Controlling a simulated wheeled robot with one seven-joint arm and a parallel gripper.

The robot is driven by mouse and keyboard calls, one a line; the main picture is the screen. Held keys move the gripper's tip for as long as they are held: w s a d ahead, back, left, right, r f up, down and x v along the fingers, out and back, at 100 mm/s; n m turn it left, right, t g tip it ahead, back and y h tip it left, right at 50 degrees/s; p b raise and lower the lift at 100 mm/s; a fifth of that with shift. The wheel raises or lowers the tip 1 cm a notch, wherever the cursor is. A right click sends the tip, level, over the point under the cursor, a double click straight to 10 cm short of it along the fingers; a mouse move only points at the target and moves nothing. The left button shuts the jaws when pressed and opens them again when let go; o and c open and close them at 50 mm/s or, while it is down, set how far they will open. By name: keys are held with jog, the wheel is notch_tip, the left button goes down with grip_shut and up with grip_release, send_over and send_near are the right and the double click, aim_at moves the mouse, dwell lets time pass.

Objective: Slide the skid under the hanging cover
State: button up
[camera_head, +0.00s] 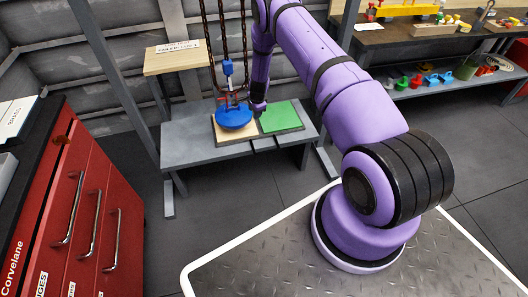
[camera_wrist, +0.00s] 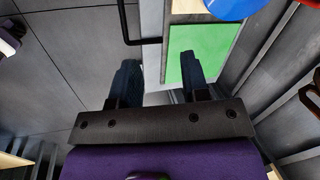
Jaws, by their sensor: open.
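The round blue cover (camera_head: 234,119) hangs on chains above the grey bench; its edge also shows in the wrist view (camera_wrist: 232,7). A flat board lies on the bench, with a tan part (camera_head: 221,133) below the cover and a green part (camera_head: 282,116) to the right. I cannot tell for certain which part is the skid. In the wrist view a black bar handle (camera_wrist: 127,22) stands out beside the tan and green parts (camera_wrist: 200,52). My gripper (camera_wrist: 160,76) is open and empty, its right finger over the green edge. It is partly hidden in the head view (camera_head: 258,108).
The chains (camera_head: 219,40) hang close to the left of my arm. The grey bench (camera_head: 185,150) has bare room at its left. A red drawer cabinet (camera_head: 75,200) stands at the left. A shelf unit (camera_head: 440,85) with several small coloured parts stands at the right.

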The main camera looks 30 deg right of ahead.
aim_at(264, 152)
jog(key=shift+s+d+f+m+g+h, duration=0.1)
jog(key=shift+s+d+f+m, duration=0.45)
jog(key=shift+f, duration=3.9)
jog(key=shift+s+d+f+m+g+h, duration=0.2)
jog(key=shift+s+f, duration=0.6)
jog(key=shift+f, duration=3.65)
jog(key=shift+s+d+f+m, duration=0.45)
jog(key=shift+s+f, duration=0.2)
jog(key=shift+f, duration=3.8)
grip_shut()
